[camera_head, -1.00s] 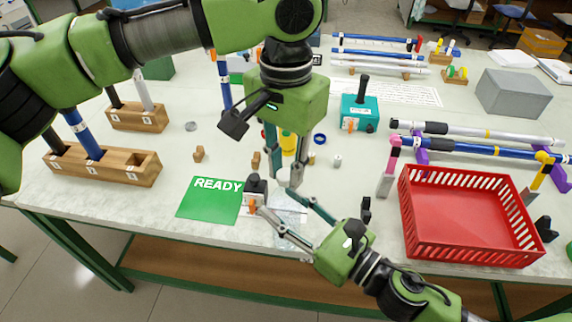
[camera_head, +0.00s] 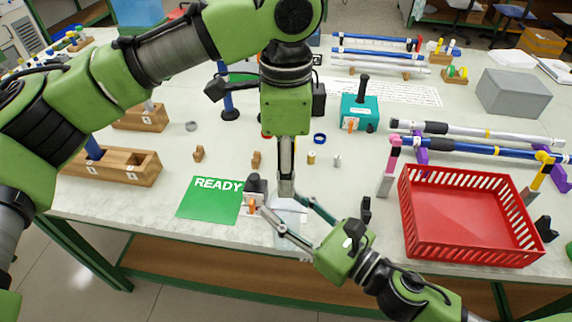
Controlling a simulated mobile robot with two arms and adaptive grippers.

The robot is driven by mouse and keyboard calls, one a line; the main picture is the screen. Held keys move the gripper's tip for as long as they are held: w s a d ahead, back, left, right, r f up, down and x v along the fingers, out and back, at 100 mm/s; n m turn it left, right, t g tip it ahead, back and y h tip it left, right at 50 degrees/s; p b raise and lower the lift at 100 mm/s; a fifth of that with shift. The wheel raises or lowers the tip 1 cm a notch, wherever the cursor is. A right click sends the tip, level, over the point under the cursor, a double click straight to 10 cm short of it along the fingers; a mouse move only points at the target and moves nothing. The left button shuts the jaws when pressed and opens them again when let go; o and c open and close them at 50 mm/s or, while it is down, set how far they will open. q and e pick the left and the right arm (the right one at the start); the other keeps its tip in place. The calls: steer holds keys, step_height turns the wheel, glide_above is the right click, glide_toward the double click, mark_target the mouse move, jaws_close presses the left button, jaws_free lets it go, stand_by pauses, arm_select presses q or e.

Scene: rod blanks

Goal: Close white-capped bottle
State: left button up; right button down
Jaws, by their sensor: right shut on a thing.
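A pale, clear bottle (camera_head: 287,218) stands at the table's front edge, just right of the green READY card. My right gripper (camera_head: 282,205) reaches in from the lower right, with one finger on each side of the bottle, and is shut on it. My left gripper (camera_head: 286,190) points straight down, its tips right over the bottle's top. Its fingers are seen edge-on, so whether they are open or shut is unclear. The white cap cannot be made out clearly; the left fingertips cover the bottle's mouth.
The green READY card (camera_head: 210,199) lies left of the bottle, with a small black-topped device (camera_head: 256,187) between them. A red basket (camera_head: 468,258) stands to the right. Small wooden and metal pieces lie behind. Wooden rod blocks (camera_head: 140,172) stand at the left.

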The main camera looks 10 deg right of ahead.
arm_select(q)
step_height(320, 180, up, 12)
stand_by(0.6)
steer(key=shift+w+f, duration=0.1)
stand_by(0.4)
